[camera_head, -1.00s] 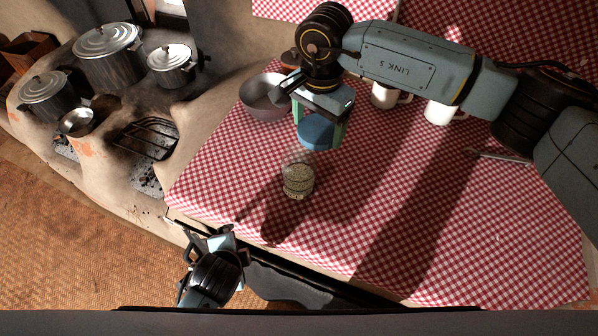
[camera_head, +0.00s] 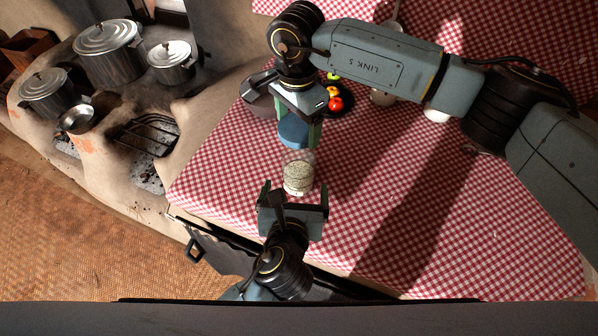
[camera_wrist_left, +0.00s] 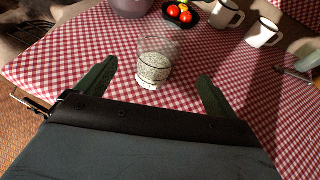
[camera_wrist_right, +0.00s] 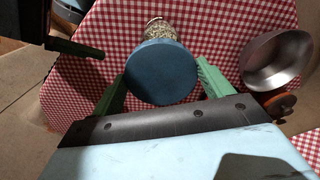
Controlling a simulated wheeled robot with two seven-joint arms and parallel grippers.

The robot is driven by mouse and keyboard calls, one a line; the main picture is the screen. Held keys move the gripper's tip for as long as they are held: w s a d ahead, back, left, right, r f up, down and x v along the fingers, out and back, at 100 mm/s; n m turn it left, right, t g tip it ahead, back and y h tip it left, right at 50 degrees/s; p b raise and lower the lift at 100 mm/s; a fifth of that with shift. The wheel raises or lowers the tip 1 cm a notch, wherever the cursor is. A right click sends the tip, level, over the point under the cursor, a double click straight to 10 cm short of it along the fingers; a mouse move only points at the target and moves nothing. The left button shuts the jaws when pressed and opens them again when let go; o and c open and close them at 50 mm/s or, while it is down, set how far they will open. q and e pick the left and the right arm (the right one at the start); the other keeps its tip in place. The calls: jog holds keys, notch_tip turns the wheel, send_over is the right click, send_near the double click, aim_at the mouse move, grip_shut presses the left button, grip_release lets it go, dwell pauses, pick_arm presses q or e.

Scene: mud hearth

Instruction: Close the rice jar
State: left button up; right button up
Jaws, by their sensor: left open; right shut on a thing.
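The rice jar (camera_head: 298,180) is clear glass with pale rice in its lower part and stands upright on the checkered cloth. It also shows in the left wrist view (camera_wrist_left: 153,68), with its top open. My right gripper (camera_head: 299,130) is shut on the blue lid (camera_head: 294,133) and holds it level above the jar, slightly toward the back. In the right wrist view the lid (camera_wrist_right: 161,72) sits between the fingers and hides part of the jar. My left gripper (camera_head: 293,191) is open and empty, just in front of the jar, with its fingers pointing toward it.
A metal bowl (camera_head: 258,98) and a dark plate of fruit (camera_head: 345,104) lie behind the jar. White mugs (camera_wrist_left: 262,33) stand at the back right. The clay stove with pots (camera_head: 108,52) is at left. The cloth (camera_head: 400,235) right of the jar is clear.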

aim_at(300, 154)
pick_arm(q)
jog(key=x, duration=1.2)
jog(key=shift+a+f, duration=0.1)
jog(key=shift+f, duration=0.05)
jog(key=c, duration=1.5)
jog(key=shift+o, duration=0.2)
pick_arm(e)
jog(key=shift+f, duration=2.5)
